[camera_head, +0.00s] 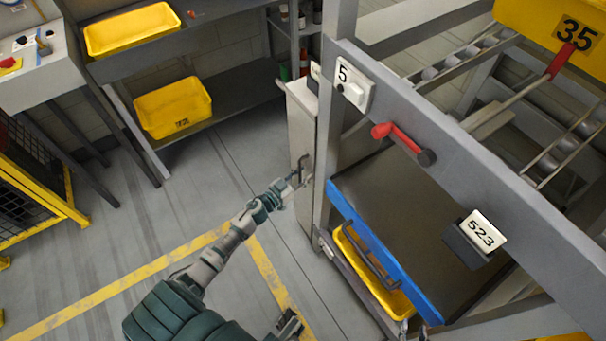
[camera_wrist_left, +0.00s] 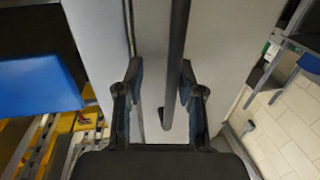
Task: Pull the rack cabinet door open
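The rack cabinet (camera_head: 301,122) is a narrow pale-grey upright box beside the rack post. My left gripper (camera_head: 298,172) is at its front face, level with the handle. In the left wrist view, the door handle (camera_wrist_left: 177,60) is a dark vertical bar on the pale cabinet face. The fingers of my left gripper (camera_wrist_left: 160,75) are apart, with the bar between them, nearer the right finger. I see a gap on the bar's left side. A dark jointed part at the bottom edge of the head view looks like my right gripper (camera_head: 290,325); its fingers are unclear.
The grey rack with a blue-edged shelf (camera_head: 385,250) stands right of the cabinet, above a yellow bin (camera_head: 372,278). A red lever (camera_head: 402,138) sticks out from its beam. A shelf with yellow bins (camera_head: 173,107) stands at the back left. The floor left of the cabinet is clear.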

